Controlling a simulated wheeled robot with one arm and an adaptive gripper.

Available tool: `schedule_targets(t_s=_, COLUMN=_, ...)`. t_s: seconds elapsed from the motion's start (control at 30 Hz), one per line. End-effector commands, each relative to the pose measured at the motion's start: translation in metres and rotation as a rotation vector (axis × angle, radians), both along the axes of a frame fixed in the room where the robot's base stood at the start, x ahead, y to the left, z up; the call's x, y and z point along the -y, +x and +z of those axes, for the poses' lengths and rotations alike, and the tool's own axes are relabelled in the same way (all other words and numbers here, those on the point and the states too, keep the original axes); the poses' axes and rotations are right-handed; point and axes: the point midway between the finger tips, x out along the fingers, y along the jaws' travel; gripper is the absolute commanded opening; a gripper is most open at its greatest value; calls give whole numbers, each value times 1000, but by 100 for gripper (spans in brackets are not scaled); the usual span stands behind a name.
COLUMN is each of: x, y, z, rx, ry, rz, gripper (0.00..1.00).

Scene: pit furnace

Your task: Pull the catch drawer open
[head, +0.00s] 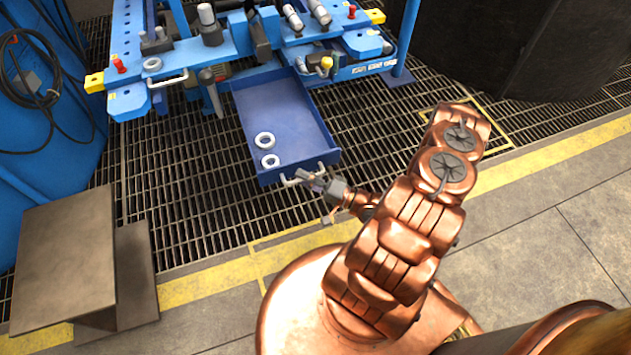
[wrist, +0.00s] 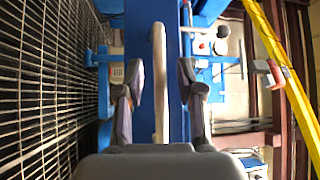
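The blue catch drawer (head: 300,112) sticks far out of the blue workbench, over the floor grating. Two pale rings lie inside it, near its front. A pale bar handle (head: 291,182) is on its front face. My gripper (head: 316,182) is at this handle, low in front of the drawer. In the wrist view, the handle (wrist: 160,75) stands between the two dark fingers of my gripper (wrist: 160,95). A gap shows on both sides of the handle, so the fingers are open around it and do not appear to touch it.
The blue workbench (head: 130,45) carries clamps and tools. A brown metal stand (head: 70,255) is on the floor at the left. A large dark round body (head: 520,45) is at the upper right. A yellow floor line (head: 200,285) crosses in front of the grating.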

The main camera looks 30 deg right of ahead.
Motion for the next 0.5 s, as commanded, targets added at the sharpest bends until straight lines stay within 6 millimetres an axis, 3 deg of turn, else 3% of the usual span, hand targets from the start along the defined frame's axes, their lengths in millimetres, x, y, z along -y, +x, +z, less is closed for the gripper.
schedule_targets(t_s=0.5, x=26, y=-40, z=-6, rx=0, ry=-1, rz=-5, gripper=37)
